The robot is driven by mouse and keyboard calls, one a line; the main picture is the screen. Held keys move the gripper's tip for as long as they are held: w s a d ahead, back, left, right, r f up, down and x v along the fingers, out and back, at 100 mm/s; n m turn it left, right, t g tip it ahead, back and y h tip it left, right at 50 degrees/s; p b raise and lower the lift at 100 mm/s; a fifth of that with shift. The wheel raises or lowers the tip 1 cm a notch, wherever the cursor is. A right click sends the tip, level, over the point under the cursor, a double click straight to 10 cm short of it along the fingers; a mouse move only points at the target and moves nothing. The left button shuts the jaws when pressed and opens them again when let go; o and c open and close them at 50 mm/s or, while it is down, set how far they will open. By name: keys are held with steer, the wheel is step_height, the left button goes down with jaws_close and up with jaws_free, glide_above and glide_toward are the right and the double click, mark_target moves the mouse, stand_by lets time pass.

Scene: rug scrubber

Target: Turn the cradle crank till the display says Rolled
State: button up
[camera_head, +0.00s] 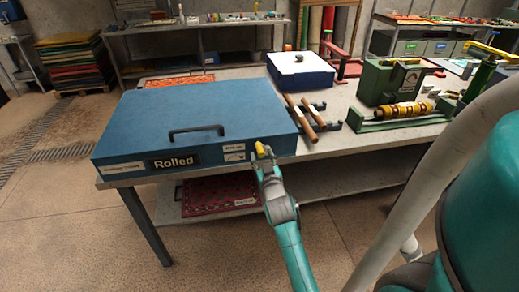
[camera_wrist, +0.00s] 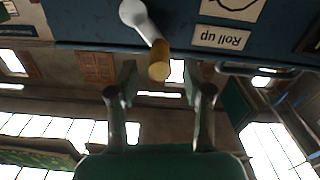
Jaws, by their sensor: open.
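The blue cradle box (camera_head: 205,110) sits on the grey table with its lid closed and a dark handle on top. Its front display (camera_head: 174,161) reads "Rolled". The crank shows at the box's front right corner as a yellow knob (camera_head: 261,149). In the wrist view the crank has a pale metal arm (camera_wrist: 140,20) and a yellowish knob (camera_wrist: 160,62). My gripper (camera_head: 266,168) is at the front of the box by the crank.
A "Roll up" label (camera_wrist: 221,38) is upside down in the wrist view. Brown-handled tools (camera_head: 302,117), a green stand with a yellow roller (camera_head: 402,111) and a white-topped blue box (camera_head: 300,70) stand to the right and behind. A red mat (camera_head: 215,193) lies on the lower shelf.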

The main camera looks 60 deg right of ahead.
mark_target(259, 144)
steer(key=shift+x, duration=2.4)
steer(key=c, duration=0.9)
steer(key=shift+c, duration=0.2)
